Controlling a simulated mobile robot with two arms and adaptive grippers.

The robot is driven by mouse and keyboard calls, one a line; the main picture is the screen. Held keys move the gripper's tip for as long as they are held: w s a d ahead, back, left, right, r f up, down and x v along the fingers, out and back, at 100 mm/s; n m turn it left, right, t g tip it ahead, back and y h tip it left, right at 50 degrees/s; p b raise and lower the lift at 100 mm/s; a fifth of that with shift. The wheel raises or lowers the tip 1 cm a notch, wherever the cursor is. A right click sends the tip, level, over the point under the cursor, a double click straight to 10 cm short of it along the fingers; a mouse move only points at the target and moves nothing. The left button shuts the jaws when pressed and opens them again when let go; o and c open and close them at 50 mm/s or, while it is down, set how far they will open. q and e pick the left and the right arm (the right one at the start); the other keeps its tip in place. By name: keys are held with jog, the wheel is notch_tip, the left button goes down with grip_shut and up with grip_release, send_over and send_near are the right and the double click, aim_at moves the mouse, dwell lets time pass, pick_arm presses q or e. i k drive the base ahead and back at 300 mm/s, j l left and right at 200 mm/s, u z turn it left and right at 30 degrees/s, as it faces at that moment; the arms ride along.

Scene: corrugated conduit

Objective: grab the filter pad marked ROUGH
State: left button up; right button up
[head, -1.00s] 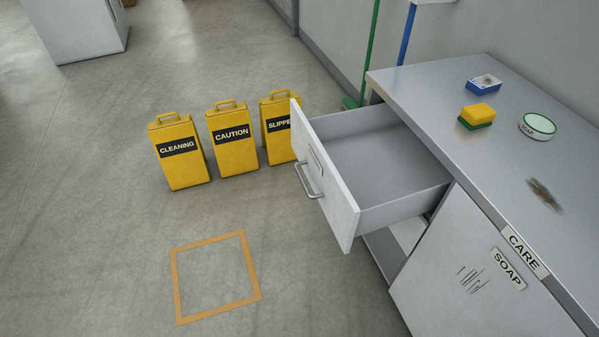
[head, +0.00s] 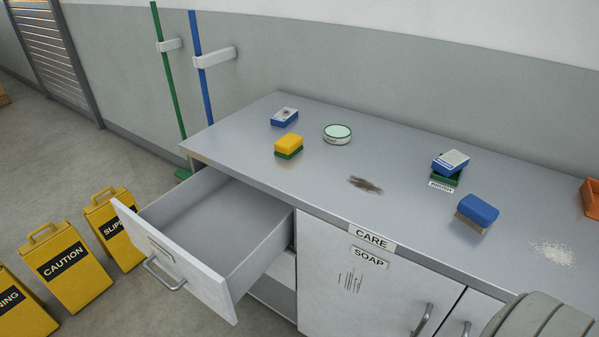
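No pad with a readable ROUGH mark shows in the head view. A green pad (head: 444,178) lies on the grey counter toward the right, partly hidden under a blue and white box (head: 451,160). A small white label (head: 440,187) sits at its front, with text too small to read. A yellow and green sponge (head: 288,146) lies further left on the counter. Neither of my grippers is in view.
The counter (head: 330,205) also holds a round tin (head: 338,134), another blue and white box (head: 284,117), a blue-topped brush (head: 477,212) and an orange container (head: 591,197). An open, empty drawer (head: 215,220) juts out. Yellow floor signs (head: 62,268) stand at left.

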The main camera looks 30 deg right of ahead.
aim_at(450, 163)
jog(key=z, duration=1.95)
jog(key=i+j+z, duration=0.1)
jog(key=z, duration=0.15)
jog(key=i+j+z, duration=0.15)
jog(key=z, duration=0.15)
